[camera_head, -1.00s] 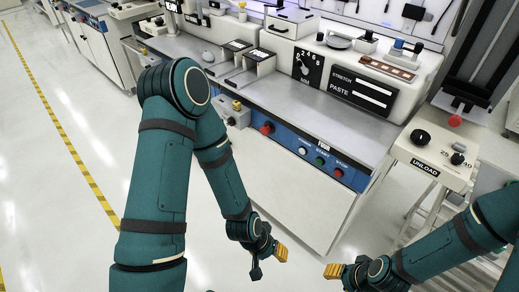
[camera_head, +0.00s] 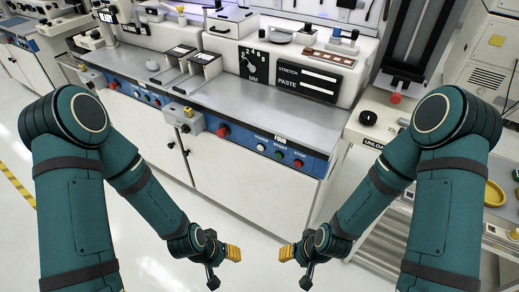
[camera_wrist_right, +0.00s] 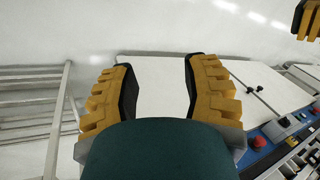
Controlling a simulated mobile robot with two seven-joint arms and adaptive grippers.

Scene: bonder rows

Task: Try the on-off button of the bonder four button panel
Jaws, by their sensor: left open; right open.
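The blue four button panel (camera_head: 245,139) runs along the bench front below the grey worktop. It carries a larger red button (camera_head: 222,130) at the left, then a pale button (camera_head: 260,147), a green button (camera_head: 279,154) and a red button (camera_head: 298,163). Their small labels are hard to read. In the right wrist view, part of the panel (camera_wrist_right: 272,134) shows at lower right. My left gripper (camera_head: 222,267) is open and empty, low in front of the cabinet. My right gripper (camera_head: 296,267) is open and empty to its right. Both are well apart from the buttons.
The UNLOAD stand (camera_head: 366,130) is at right, near my right arm. White cabinet doors (camera_head: 240,185) lie below the panel. The floor between the grippers and cabinet looks clear.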

